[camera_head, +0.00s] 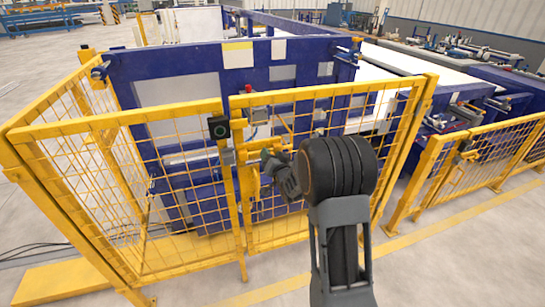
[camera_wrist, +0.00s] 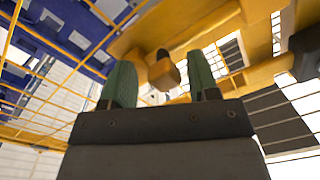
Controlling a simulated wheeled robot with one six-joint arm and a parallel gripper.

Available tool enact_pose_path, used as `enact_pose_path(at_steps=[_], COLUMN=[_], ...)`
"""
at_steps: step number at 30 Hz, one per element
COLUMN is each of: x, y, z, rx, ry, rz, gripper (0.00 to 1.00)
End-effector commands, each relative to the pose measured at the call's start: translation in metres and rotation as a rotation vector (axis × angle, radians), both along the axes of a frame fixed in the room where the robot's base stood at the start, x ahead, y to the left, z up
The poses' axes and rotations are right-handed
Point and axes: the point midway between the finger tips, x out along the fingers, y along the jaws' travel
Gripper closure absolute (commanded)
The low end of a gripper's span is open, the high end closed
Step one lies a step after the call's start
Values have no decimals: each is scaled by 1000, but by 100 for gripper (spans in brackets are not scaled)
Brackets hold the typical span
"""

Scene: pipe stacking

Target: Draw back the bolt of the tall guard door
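The tall guard door (camera_head: 330,92) is a yellow mesh panel in a yellow frame, and it appears closed beside the fixed mesh panel to its left. Its yellow bolt (camera_head: 249,168) is on the door's left edge, partly hidden by my gripper (camera_head: 269,156). In the wrist view, a yellow bolt knob (camera_wrist: 164,74) stands between the two green fingers of my gripper (camera_wrist: 162,80). Gaps show on both sides of the knob, so the fingers are open and not closed on it. I cannot tell how deep the knob sits between the fingertips.
A black box with a round green-ringed button (camera_head: 219,127) is on the post left of the door. A lower yellow mesh gate (camera_head: 490,128) stands to the right. Blue machinery (camera_head: 250,78) fills the space behind the fence. The floor in front is clear.

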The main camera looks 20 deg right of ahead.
Motion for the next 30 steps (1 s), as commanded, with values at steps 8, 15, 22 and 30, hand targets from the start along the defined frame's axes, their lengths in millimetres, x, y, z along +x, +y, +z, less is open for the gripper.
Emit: enact_pose_path(at_steps=[8,15,22,30], x=[-3,-40,-92,-126], y=[1,0,0,0], z=[-1,-2,-2,-2], rx=[0,-1,-1,-1], ry=[0,-1,-1,-4], rz=[1,0,-2,-2], gripper=[45,45,45,45])
